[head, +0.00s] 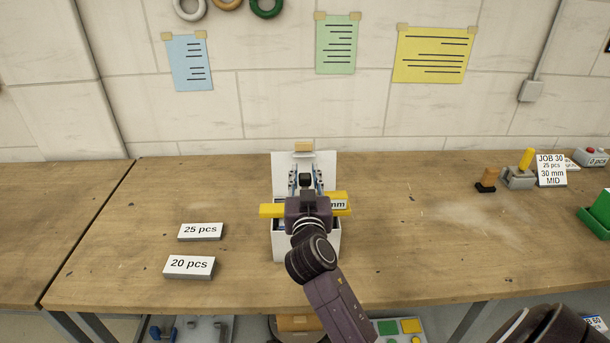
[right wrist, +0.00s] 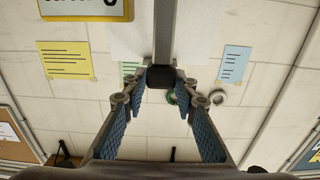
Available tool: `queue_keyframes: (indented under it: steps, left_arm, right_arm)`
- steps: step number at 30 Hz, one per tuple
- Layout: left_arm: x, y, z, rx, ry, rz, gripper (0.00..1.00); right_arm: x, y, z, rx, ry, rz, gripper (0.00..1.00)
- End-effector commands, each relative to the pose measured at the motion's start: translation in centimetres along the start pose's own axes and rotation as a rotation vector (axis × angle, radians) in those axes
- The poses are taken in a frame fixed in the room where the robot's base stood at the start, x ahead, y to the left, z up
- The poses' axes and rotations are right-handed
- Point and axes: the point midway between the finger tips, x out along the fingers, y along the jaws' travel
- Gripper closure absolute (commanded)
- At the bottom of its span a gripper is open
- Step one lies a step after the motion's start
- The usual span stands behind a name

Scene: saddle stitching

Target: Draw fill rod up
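My right gripper (head: 305,172) reaches toward the wall over a white stapling machine (head: 278,240) at mid-table. In the right wrist view, a grey fill rod (right wrist: 165,35) with a black end knob (right wrist: 160,77) runs in from the top edge. The knob sits between the blue-padded fingertips, which close against its sides with no clear gap. In the head view the gripper and forearm hide most of the machine's middle and the rod. A yellow bar (head: 271,210) sticks out on the machine's left. My left gripper is not in view.
Blocks marked 25 pcs (head: 200,231) and 20 pcs (head: 189,267) lie left of the machine. On the right are a job card (head: 551,170), a small yellow-handled device (head: 525,160) and a green bin (head: 598,215). The table (head: 430,240) between is clear.

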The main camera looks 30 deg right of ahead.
Motion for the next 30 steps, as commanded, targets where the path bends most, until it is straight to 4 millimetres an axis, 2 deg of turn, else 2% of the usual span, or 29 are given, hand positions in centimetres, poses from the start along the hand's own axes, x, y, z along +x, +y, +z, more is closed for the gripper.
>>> queue_keyframes:
  steps: [1, 3, 13, 24, 30]
  left_arm:
    - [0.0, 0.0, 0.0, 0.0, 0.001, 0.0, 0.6]
    - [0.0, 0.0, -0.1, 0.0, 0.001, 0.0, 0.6]
    - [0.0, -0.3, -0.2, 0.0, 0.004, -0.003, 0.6]
    - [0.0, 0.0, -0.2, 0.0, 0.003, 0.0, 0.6]
    - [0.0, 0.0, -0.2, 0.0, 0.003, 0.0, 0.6]
  right_arm:
    - [0.0, 0.0, 0.0, 0.0, 0.001, 0.0, 0.66]
    - [0.0, 0.0, 0.0, 0.0, 0.0, 0.0, 0.59]
    - [-0.5, 0.0, 0.1, 0.0, -0.002, -0.001, 0.59]
    - [-6.2, -0.1, 0.2, 0.002, -0.003, -0.001, 0.59]
    - [-7.5, 0.0, 0.0, 0.001, -0.001, 0.001, 0.59]
